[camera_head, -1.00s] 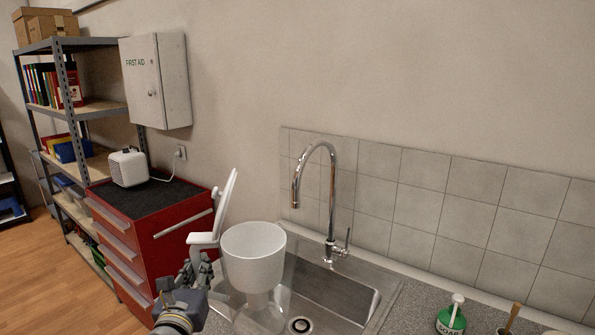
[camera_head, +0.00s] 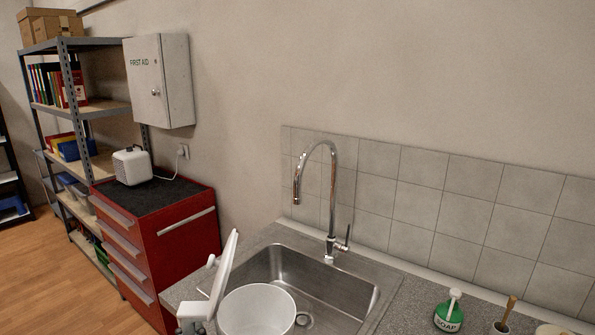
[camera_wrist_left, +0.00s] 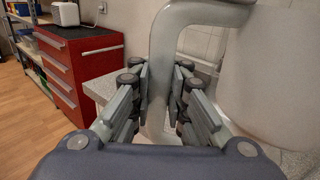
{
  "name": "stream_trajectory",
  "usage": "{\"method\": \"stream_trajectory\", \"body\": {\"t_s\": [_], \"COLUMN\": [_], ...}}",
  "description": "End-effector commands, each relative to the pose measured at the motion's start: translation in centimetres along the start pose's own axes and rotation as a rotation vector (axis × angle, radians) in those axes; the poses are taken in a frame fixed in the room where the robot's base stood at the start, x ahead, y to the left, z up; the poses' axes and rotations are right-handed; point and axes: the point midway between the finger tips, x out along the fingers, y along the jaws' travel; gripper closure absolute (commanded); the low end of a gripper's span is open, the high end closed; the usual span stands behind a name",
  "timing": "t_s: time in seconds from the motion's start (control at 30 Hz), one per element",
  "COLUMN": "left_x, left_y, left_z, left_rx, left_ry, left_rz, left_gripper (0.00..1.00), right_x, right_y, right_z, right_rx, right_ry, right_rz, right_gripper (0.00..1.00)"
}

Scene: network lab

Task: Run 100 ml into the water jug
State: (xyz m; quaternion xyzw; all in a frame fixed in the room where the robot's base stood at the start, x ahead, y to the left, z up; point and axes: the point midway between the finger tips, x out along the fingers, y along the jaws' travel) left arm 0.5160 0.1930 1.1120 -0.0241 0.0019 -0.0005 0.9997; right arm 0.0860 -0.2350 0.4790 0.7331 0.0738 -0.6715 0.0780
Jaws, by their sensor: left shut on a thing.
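The water jug (camera_head: 257,312) is at the bottom of the head view, over the near left part of the sink (camera_head: 345,290). Its white inner cup is open at the top, with the lid (camera_head: 226,262) raised on its left. The lower body is cut off by the frame. In the wrist view my left gripper (camera_wrist_left: 159,95) is shut on the jug's pale handle (camera_wrist_left: 180,30), with the jug's body (camera_wrist_left: 278,80) to the right. The chrome tap (camera_head: 333,205) stands behind the sink, its lever (camera_head: 347,238) on the right. No water stream shows from its spout. My right gripper is out of view.
A soap bottle (camera_head: 449,312) and a brush in a holder (camera_head: 503,320) stand on the counter (camera_head: 405,300) right of the sink. A red drawer cabinet (camera_head: 185,240) stands left of the counter. A tiled splashback (camera_head: 420,200) lies behind the tap.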

Motion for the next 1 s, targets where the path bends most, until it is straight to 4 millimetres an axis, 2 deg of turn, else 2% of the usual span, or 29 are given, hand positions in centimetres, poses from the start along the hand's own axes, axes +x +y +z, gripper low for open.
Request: {"method": "stream_trajectory", "body": {"t_s": [0.03,0.1,0.4,0.77,1.0], "left_x": [-1.2,-2.4,-5.8,-5.6,-5.6], "left_y": [-0.1,-0.1,-0.3,-0.1,-0.1], "left_z": [0.2,0.2,0.3,-2.6,-3.0], "left_rx": [-0.006,-0.008,-0.017,-0.016,-0.016], "left_ry": [-0.005,-0.007,-0.011,-0.013,-0.013], "left_rz": [-0.002,-0.001,-0.001,0.000,0.000], "left_gripper": [1.00,1.00,1.00,1.00,1.00], "right_x": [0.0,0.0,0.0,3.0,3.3], "right_y": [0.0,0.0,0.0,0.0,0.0], "right_z": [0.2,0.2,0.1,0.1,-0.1], "right_rx": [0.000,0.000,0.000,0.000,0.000], "right_ry": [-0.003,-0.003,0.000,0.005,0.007], "right_rz": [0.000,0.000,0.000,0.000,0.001], "right_gripper": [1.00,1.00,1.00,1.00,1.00]}}
